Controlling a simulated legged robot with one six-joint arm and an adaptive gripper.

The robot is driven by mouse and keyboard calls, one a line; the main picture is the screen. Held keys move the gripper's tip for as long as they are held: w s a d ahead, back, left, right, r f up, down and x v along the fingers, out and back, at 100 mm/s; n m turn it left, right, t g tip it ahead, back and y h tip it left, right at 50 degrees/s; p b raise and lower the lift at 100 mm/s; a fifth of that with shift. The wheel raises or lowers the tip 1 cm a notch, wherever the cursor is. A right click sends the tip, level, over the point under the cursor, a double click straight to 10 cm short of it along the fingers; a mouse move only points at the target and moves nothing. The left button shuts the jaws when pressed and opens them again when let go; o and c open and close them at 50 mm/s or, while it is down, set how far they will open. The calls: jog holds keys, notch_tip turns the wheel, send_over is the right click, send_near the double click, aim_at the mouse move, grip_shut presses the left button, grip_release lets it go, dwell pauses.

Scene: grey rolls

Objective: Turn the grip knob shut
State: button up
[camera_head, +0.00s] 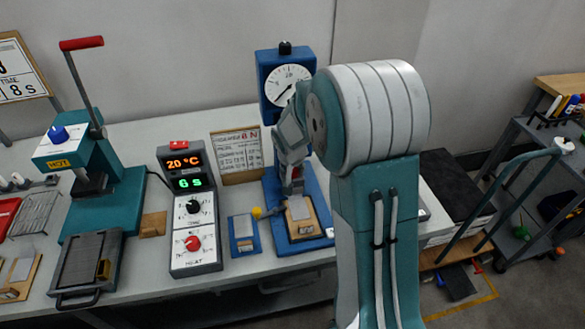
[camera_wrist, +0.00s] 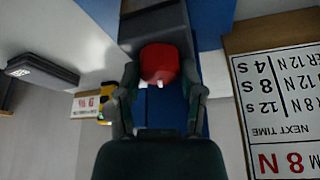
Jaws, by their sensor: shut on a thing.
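The grip knob (camera_wrist: 158,62) is red and round with a small white mark, and it sits on the dark grip of the blue tester in the wrist view. My gripper (camera_wrist: 161,84) has one finger on each side of the knob and is shut on it. In the head view my gripper (camera_head: 291,186) is low in front of the blue tester (camera_head: 270,192), above a wooden block (camera_head: 301,220) with a pale piece on it.
A round dial gauge (camera_head: 287,83) tops the tester. A printed board (camera_head: 237,152) stands to its left and fills the right of the wrist view. A control box (camera_head: 193,222) reads 20 °C and 6 s. A teal press (camera_head: 100,175) with a red-handled lever stands far left.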

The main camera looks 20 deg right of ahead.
jog(key=shift+a+f+m+g+h, duration=0.1)
jog(key=shift+m+g+h, duration=0.3)
jog(key=shift+m, duration=1.05)
jog(key=shift+m+g+h, duration=0.4)
jog(key=shift+m, duration=1.05)
jog(key=o, duration=1.2)
jog(key=shift+c, duration=0.2)
jog(key=shift+a, duration=0.1)
jog(key=v, duration=1.2)
jog(key=shift+w, duration=0.15)
